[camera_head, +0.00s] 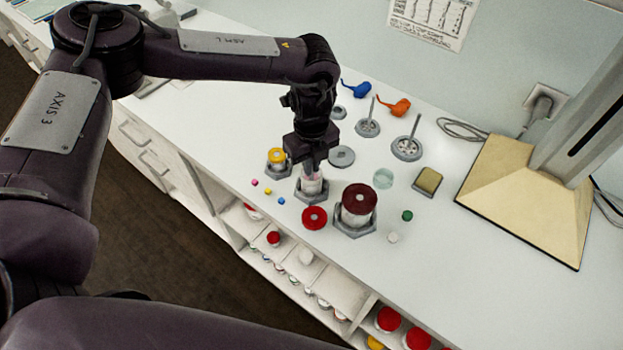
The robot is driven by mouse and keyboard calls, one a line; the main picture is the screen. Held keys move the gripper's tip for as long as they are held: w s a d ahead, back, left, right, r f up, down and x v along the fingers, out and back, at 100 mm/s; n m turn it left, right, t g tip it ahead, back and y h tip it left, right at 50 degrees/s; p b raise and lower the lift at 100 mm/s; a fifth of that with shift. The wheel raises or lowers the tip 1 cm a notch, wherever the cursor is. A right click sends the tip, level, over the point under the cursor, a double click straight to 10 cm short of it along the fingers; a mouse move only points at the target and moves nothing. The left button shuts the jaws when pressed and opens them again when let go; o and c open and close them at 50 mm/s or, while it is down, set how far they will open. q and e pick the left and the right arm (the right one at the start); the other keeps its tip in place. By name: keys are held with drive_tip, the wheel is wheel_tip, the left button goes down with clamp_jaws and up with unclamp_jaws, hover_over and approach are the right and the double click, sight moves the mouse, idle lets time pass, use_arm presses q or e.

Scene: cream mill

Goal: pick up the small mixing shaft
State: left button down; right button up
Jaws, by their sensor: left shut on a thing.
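My left gripper (309,166) points down at the mouth of the middle jar (313,185), which stands in a grey hexagonal holder. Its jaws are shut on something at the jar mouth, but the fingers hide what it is. Two grey discs with upright rods, a middle-sized one (368,127) and a large one (407,149), stand behind on the bench. A smaller grey disc (339,112) lies at the left end of that row, just right of my wrist. I cannot make out a rod on it. I cannot tell for certain where the small mixing shaft is. My right gripper is not in view.
A yellow-lidded jar (278,155) and a large maroon-lidded jar (360,199) stand close on either side. A loose red lid (314,217) and a grey disc (342,157) lie nearby. A machine base (525,205) stands at right. The front right bench is mostly clear.

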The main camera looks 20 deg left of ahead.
use_arm(q)
wheel_tip(320, 180, up, 9)
drive_tip(key=b, duration=0.3)
drive_tip(key=shift+w, duration=0.1)
wheel_tip(320, 180, up, 11)
drive_tip(key=shift+f+b, duration=2.5)
drive_tip(key=shift+f, duration=2.8)
